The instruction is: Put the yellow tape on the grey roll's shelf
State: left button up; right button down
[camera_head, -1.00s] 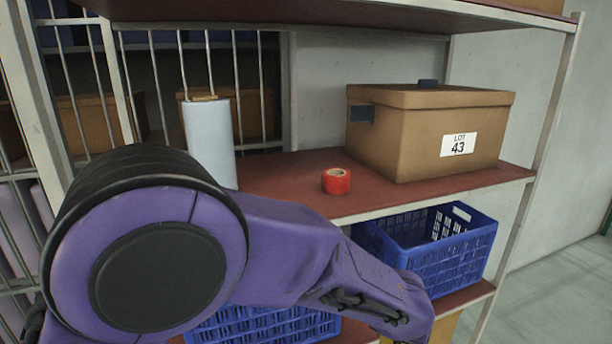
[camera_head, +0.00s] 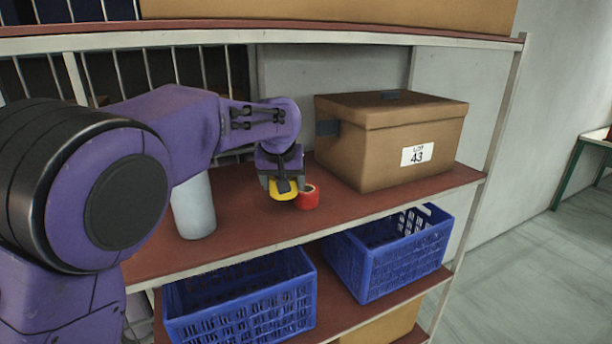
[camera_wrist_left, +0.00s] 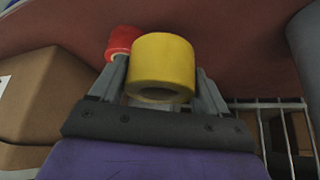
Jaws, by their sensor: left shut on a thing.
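The yellow tape (camera_head: 289,191) is in my left gripper (camera_head: 281,186), over the reddish-brown middle shelf (camera_head: 254,218). In the left wrist view the yellow tape (camera_wrist_left: 163,62) sits between the two fingers of the left gripper (camera_wrist_left: 161,84), which are shut on it. I cannot tell whether the tape touches the shelf. The pale grey roll (camera_head: 195,208) stands upright on this same shelf, to the left of the tape and partly hidden by my arm. A grey round shape at the right of the wrist view (camera_wrist_left: 306,42) looks like this roll. My right gripper is not in view.
A red tape (camera_head: 309,197) lies just right of the yellow one. A cardboard box (camera_head: 385,140) marked LOT 43 stands further right. Blue crates (camera_head: 240,300) (camera_head: 392,254) are on the shelf below. An upper shelf (camera_head: 400,37) is overhead. The shelf front between roll and tapes is clear.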

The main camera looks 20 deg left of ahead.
aim_at(259, 210)
pick_arm(q)
jog(key=s+a+r+n+y, duration=0.1)
jog(key=a+r+n, duration=0.15)
jog(key=a, duration=0.45)
jog(key=shift+g, duration=0.4)
notch_tip(259, 210, down, 10)
jog(key=p, duration=0.2)
jog(key=shift+s+d+r+p, duration=0.1)
jog(key=shift+s+r+p, duration=0.05)
jog(key=shift+r+p, duration=0.15)
jog(key=shift+d+f, duration=0.1)
jog(key=o, duration=1.1)
jog(key=shift+c, duration=0.2)
jog(key=b+v, duration=0.2)
jog(key=v, duration=1)
jog(key=shift+d, duration=0.1)
